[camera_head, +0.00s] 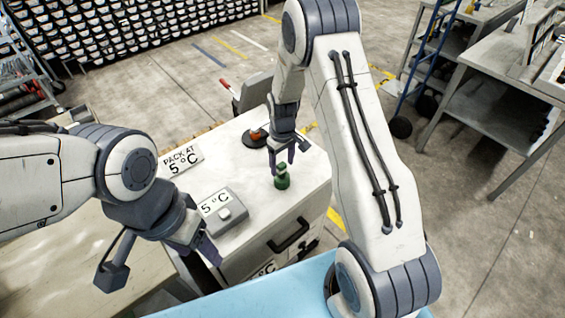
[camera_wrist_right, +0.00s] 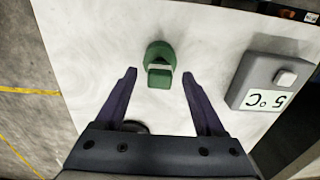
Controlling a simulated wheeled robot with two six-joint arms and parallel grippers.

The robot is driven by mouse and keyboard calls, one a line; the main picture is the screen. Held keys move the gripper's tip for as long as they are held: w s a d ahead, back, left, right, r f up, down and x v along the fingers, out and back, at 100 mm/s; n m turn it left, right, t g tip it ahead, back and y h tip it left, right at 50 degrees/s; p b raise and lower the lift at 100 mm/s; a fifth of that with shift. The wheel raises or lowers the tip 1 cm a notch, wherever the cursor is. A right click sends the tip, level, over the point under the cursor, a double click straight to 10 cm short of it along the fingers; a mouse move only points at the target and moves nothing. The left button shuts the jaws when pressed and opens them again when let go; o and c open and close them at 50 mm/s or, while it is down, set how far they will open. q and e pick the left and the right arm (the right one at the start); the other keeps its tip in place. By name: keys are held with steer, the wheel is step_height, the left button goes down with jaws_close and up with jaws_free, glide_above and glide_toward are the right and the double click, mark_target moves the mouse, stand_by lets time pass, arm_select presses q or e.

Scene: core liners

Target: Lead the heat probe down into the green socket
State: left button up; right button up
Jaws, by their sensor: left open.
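A green stepped piece (camera_head: 281,181) stands upright on the white worktop, with a narrower upper part. In the right wrist view, its round green body (camera_wrist_right: 159,50) carries a block-like green part (camera_wrist_right: 159,77). I cannot tell whether this is the socket alone or the probe standing in it. My right gripper (camera_head: 283,158) points down just above it. Its fingers (camera_wrist_right: 158,73) are apart with nothing clasped, and the green block lies ahead between the tips. My left gripper (camera_head: 204,248) is open and empty, low at the cabinet's near left edge.
A grey box marked 5 °C (camera_head: 228,222) with a pale button sits left of the green piece; it also shows in the right wrist view (camera_wrist_right: 258,70). A "PACK AT 5 °C" sign (camera_head: 181,159) stands behind. An orange item on a dark disc (camera_head: 252,139) is at the back.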

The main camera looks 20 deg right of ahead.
step_height(320, 180, up, 10)
steer(key=b, duration=0.1)
steer(key=shift+r, duration=0.2)
stand_by(0.7)
steer(key=s+a+r+n, duration=0.2)
steer(key=s+a+r, duration=0.6)
steer(key=s+a, duration=0.5)
steer(key=s+a+r+n+y, duration=0.1)
steer(key=s+a+r, duration=0.1)
steer(key=s, duration=1.3)
steer(key=shift+s+a, duration=0.3)
steer(key=shift+a, duration=0.1)
steer(key=shift+s, duration=0.25)
steer(key=shift+c, duration=0.4)
